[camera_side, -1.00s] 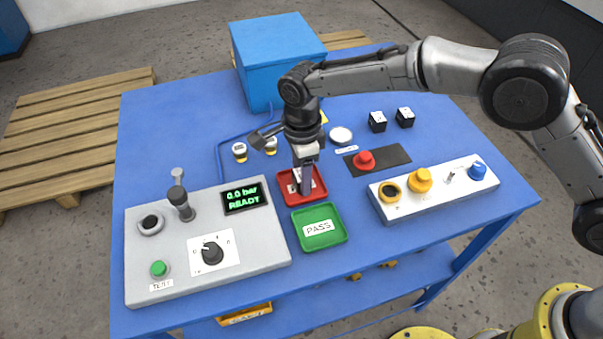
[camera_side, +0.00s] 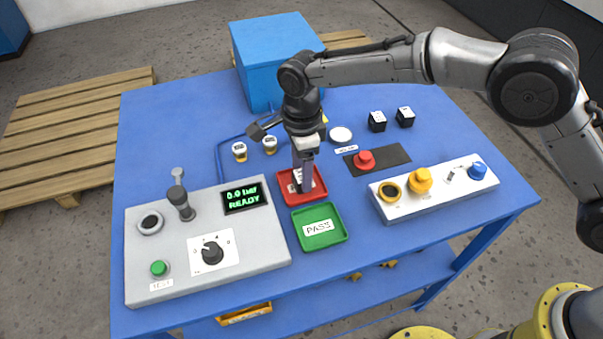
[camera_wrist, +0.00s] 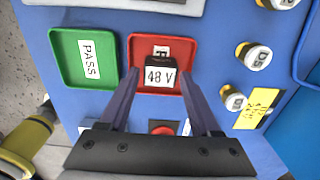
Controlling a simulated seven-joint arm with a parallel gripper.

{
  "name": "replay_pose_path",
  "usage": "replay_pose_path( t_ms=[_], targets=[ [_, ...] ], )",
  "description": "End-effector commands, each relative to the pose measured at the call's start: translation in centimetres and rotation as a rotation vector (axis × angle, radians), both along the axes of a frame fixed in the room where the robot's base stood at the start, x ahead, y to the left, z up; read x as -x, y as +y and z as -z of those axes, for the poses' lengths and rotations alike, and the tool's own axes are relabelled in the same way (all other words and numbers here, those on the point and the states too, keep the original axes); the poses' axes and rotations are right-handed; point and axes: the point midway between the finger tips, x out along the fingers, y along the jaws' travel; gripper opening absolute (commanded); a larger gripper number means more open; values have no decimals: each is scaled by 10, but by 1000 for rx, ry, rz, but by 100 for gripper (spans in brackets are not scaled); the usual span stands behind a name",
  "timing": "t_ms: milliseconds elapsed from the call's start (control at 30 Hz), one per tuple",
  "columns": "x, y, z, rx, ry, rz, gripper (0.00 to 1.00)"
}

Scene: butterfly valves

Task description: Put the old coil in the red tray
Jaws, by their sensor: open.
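The red tray (camera_side: 288,198) lies in the middle of the blue table, just behind the green tray; it also shows in the wrist view (camera_wrist: 203,55). A black coil with a white label reading "48 V" (camera_wrist: 160,78) is in the red tray in the wrist view, partly covering the tray's own label. My gripper (camera_side: 303,187) points down over the red tray. In the wrist view my gripper (camera_wrist: 159,73) is open, with one finger on each side of the coil. In the side view the fingers hide much of the coil.
The green PASS tray (camera_side: 320,239) is in front. A grey test panel (camera_side: 185,265) stands at left, a white button panel (camera_side: 440,205) at right. A red button (camera_side: 364,159), two black blocks (camera_side: 377,121) (camera_side: 405,117) and a blue box (camera_side: 275,60) stand behind.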

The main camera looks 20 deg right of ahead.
Motion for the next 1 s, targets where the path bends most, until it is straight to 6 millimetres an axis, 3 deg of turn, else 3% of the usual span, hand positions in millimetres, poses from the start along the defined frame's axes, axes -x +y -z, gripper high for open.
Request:
replay_pose_path(
  t_ms=[200, 433, 600, 867, 1000],
  targets=[
    [-1, 0, -48, -2, -3, 0, 64],
    [-1, 0, -86, -2, -2, 0, 64],
    [0, 0, -99, 0, 0, 0, 64],
    [0, 0, -101, 0, 0, 0, 64],
    [0, -12, -113, -7, -11, -31, 64]
  ],
)
